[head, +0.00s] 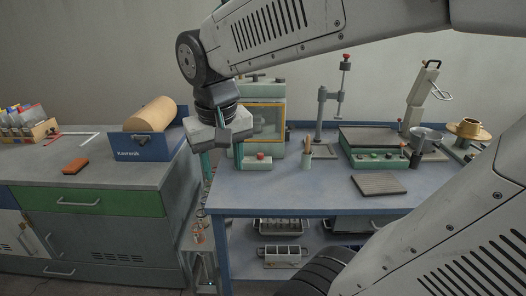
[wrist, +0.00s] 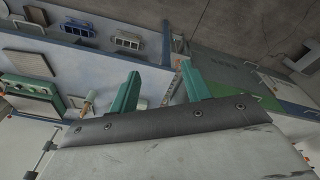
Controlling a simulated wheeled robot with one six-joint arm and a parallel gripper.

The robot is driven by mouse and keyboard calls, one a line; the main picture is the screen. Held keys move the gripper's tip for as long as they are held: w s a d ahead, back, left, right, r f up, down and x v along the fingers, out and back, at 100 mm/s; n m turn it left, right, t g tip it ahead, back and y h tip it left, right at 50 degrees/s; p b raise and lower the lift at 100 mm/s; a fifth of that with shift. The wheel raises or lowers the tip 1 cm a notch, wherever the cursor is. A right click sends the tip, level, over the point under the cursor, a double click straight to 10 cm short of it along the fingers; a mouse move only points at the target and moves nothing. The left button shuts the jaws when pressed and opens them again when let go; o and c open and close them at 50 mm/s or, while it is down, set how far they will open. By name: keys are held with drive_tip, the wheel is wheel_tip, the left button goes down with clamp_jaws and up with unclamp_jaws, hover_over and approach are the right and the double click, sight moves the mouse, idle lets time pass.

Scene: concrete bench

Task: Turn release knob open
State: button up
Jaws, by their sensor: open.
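I cannot tell for sure which part is the release knob. Red knobs show in the head view: one tops a grey post stand (head: 346,57), and one sits on a small pale-green box (head: 261,156) in front of a green cabinet with an orange-edged window (head: 266,122). My gripper (head: 222,160) hangs over the left end of the blue bench, left of the cabinet. Its two teal fingers stand apart in the wrist view (wrist: 160,80), with nothing between them. No knob shows clearly between or near the fingers there.
A green-based plate device (head: 375,157), a metal bowl (head: 425,138) and a brass-coloured part (head: 468,129) stand at the right. A paper roll holder (head: 146,143) is on the left counter. The bench front is partly clear.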

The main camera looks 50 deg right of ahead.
drive_tip(key=w+d+f+m+h, duration=0.1)
drive_tip(key=w+d+m, duration=0.4)
drive_tip(key=w+d, duration=0.6)
drive_tip(key=m+g+h, duration=0.2)
drive_tip(key=m, duration=0.8)
approach(260, 154)
drive_tip(key=x, duration=0.7)
drive_tip(key=shift+d+f, duration=0.1)
drive_tip(key=shift+f, duration=0.15)
drive_tip(key=shift+d+f, duration=0.15)
drive_tip(key=shift+f, duration=0.25)
drive_tip(key=shift+c, duration=0.3)
drive_tip(key=c, duration=0.9)
